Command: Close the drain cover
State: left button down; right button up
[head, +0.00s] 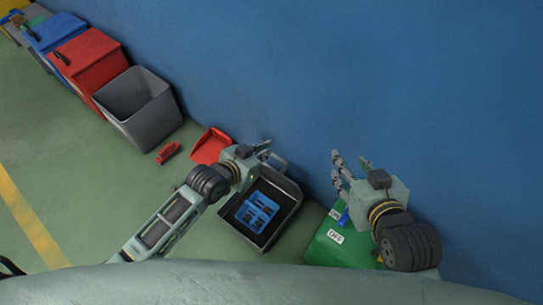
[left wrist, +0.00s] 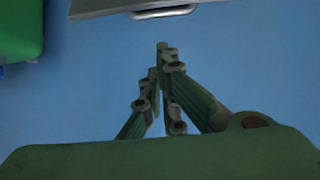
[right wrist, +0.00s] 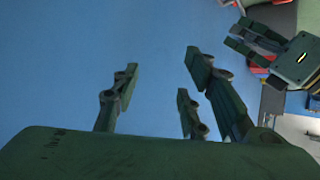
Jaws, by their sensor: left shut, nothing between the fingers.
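I cannot identify a drain cover for certain. A grey open-topped box or hatch (head: 295,193) with a dark inside holds a blue object (head: 258,212). It stands on the floor against the blue wall. My left gripper (head: 266,150) is shut and empty beyond its far side, near the wall. In the left wrist view its fingers (left wrist: 163,60) are together below a grey panel with a metal handle (left wrist: 162,13), apart from it. My right gripper (head: 338,172) is open and empty above and right of the box. Its spread fingers show in the right wrist view (right wrist: 160,85).
A green box (head: 345,253) with white labels stands right of the grey box. A red dustpan-like item (head: 210,145), a small red object (head: 168,153), a grey bin (head: 140,105), and red (head: 90,58) and blue (head: 52,32) bins lie left along the wall. The left floor is clear.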

aim_at(277, 159)
pick_arm(q)
jog(key=b+x, duration=0.1)
jog(key=x, duration=0.2)
jog(key=shift+w+d+f, duration=0.1)
jog(key=shift+w+f, duration=0.15)
jog(key=b+x, duration=0.2)
jog(key=x, duration=0.2)
jog(key=shift+w+d, duration=0.1)
jog(key=shift+w, duration=0.05)
jog(key=shift+s+a+f+b, duration=0.3)
jog(key=shift+s+a, duration=0.05)
jog(key=shift+s, duration=0.2)
jog(key=shift+s+a+f+b, duration=0.3)
jog(key=shift+s+a, duration=0.1)
jog(key=shift+s, duration=0.15)
jog(key=shift+s+a, duration=0.3)
jog(key=shift+s, duration=0.1)
pick_arm(e)
jog(key=a+r+t+y, duration=0.1)
jog(key=r+t+y, duration=0.1)
jog(key=r+t, duration=0.4)
jog(key=w+a+r+t+y, duration=0.1)
jog(key=r+t, duration=0.4)
jog(key=r, duration=0.9)
jog(key=shift+a+r+n+t+y, duration=0.2)
jog(key=shift+a+n+t+y, duration=0.15)
jog(key=shift+a+y, duration=0.2)
pick_arm(q)
jog(key=shift+f, duration=0.15)
